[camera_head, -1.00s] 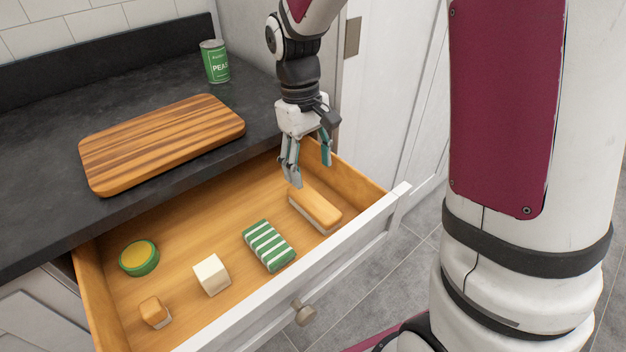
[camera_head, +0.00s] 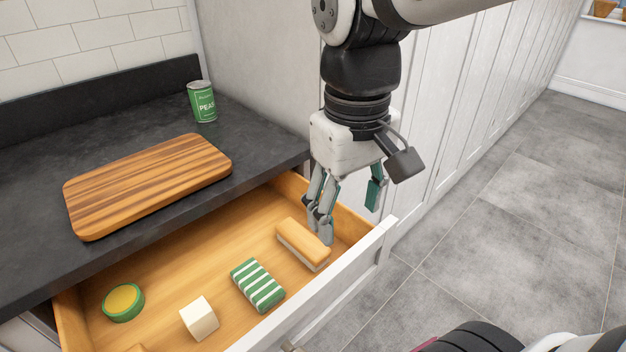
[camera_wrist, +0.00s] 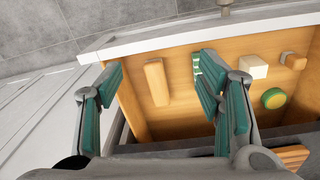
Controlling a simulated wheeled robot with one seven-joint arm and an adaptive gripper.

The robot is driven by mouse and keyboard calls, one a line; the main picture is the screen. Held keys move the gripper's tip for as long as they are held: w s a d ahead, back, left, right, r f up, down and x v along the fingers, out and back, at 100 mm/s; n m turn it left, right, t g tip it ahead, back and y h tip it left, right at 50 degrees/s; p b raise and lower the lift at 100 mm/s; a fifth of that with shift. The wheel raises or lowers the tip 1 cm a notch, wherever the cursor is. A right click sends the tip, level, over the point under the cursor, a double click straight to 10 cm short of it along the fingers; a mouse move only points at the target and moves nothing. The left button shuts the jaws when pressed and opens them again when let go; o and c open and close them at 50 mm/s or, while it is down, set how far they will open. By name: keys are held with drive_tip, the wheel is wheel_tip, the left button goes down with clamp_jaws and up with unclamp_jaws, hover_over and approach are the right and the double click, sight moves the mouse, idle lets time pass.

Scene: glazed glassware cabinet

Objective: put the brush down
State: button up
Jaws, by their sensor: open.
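The brush (camera_head: 303,243), a light wooden block with pale bristles beneath, lies bristles down in the open drawer (camera_head: 68,318), near the drawer's right end. It also shows in the wrist view (camera_wrist: 156,82), between the open fingers and beyond them. My gripper (camera_head: 348,212) is open and empty, above the right end of the drawer. In the head view one finger overlaps the brush's right end, and the other is farther right. I see no grip on the brush; whether a fingertip touches it I cannot tell.
A green-and-white striped block (camera_head: 258,285), a white block (camera_head: 199,318) and a round green-and-yellow tin (camera_head: 123,302) lie left of the brush. A wooden board (camera_head: 148,183) and a can of peas (camera_head: 202,101) stand on the dark counter. Drawer floor is bare between items.

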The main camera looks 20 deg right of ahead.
drive_tip(key=s+m+t, duration=0.1)
drive_tip(key=s, duration=0.9)
drive_tip(key=shift+f, duration=0.35)
wheel_tip(320, 180, up, 15)
drive_tip(key=t+p, duration=0.3)
drive_tip(key=p, duration=1)
drive_tip(key=shift+w, duration=0.1)
